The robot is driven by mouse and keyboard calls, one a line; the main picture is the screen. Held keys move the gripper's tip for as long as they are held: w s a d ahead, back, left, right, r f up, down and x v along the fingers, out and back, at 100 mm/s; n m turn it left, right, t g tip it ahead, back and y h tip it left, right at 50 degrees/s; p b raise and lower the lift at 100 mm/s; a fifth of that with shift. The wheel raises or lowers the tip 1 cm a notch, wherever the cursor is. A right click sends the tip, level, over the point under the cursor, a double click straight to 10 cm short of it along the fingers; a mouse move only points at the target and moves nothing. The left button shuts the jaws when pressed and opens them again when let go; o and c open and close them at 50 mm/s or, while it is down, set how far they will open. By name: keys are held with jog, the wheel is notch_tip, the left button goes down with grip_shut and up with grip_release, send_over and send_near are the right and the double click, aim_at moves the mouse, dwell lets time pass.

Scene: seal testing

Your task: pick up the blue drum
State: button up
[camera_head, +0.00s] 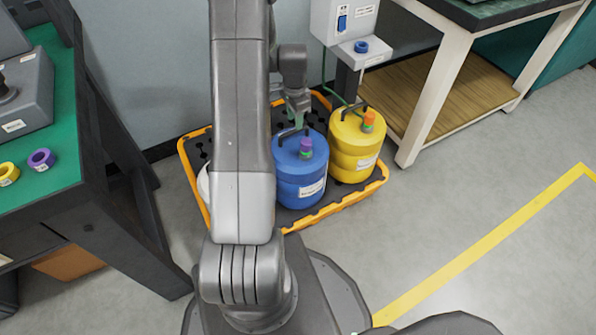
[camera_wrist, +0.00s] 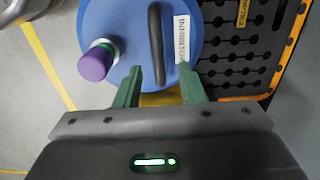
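The blue drum (camera_head: 300,180) stands upright on a spill pallet, with a black handle, a purple cap and a white label. My arm hides part of its left side. In the wrist view the blue drum (camera_wrist: 125,30) is seen from above, with its handle (camera_wrist: 155,45) running up the picture. My gripper (camera_wrist: 160,72) is open, its two green fingers apart over the drum top, one to each side of the handle's lower end. In the head view my gripper (camera_head: 300,112) is just above and behind the handle. Whether the fingers touch the drum cannot be told.
A yellow drum (camera_head: 354,150) with an orange cap stands close on the right. A white object (camera_head: 203,184) is mostly hidden behind my arm. The orange-edged black pallet (camera_head: 345,203) lies between a green-topped bench (camera_head: 55,120) and a white-legged table (camera_head: 436,92). Floor at right is clear.

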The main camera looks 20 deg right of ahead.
aim_at(294, 130)
jog(key=f, duration=0.2)
jog(key=f+b, duration=0.1)
jog(key=f, duration=0.1)
jog(key=f+b, duration=0.1)
jog(key=f, duration=0.1)
jog(key=shift+s+a, duration=0.15)
jog(key=shift+a, duration=0.1)
grip_shut()
dwell(1.2)
